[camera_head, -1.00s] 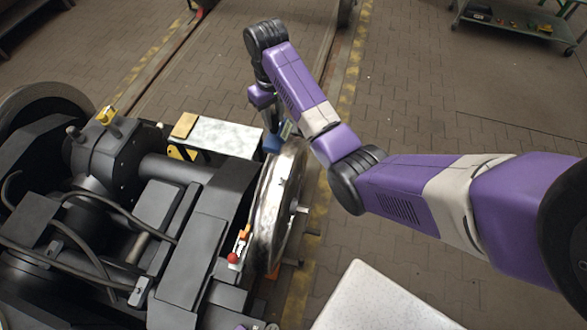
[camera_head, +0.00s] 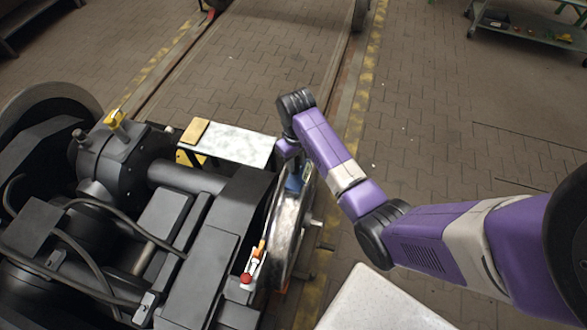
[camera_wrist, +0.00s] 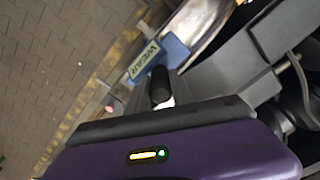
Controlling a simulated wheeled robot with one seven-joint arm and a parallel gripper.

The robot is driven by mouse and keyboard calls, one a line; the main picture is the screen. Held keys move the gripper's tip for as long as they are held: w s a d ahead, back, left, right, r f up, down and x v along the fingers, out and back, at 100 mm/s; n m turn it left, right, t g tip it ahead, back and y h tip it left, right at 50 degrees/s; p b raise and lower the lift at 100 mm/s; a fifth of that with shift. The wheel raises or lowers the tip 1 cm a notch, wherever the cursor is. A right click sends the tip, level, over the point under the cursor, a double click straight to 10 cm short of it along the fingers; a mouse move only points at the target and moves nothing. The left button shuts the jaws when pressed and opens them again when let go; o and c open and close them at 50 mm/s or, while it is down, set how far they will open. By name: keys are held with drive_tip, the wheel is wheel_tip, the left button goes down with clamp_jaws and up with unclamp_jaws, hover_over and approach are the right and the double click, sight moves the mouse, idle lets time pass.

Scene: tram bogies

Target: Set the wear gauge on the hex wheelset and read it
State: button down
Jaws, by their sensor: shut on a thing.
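The wear gauge (camera_head: 294,183) is blue and sits at the top of the rim of the steel wheel (camera_head: 288,232), on the bogie's right side. In the wrist view its green label reads "WEAR" (camera_wrist: 144,59), and its blue body (camera_wrist: 174,50) overlaps the bright wheel rim (camera_wrist: 198,25). I cannot tell whether it touches the rim. My gripper (camera_wrist: 161,90) is shut on the gauge by its dark grip; its fingers are mostly hidden in the head view. No gauge reading and no hex mark are legible.
The dark bogie frame (camera_head: 205,260) with hoses fills the left. A red-knobbed lever (camera_head: 247,278) is near the wheel. A pale-topped table (camera_head: 235,143) stands behind, a white surface (camera_head: 375,305) in front. A green cart (camera_head: 530,35) is far right; open floor lies between.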

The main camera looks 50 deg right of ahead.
drive_tip(key=shift+f+b, duration=1.85)
drive_tip(key=shift+f, duration=0.2)
drive_tip(key=shift+f, duration=0.3)
drive_tip(key=c, duration=1.1)
unclamp_jaws()
wheel_tip(320, 180, up, 11)
drive_tip(key=shift+r, duration=0.1)
drive_tip(key=shift+r+p, duration=0.7)
drive_tip(key=shift+r, duration=0.05)
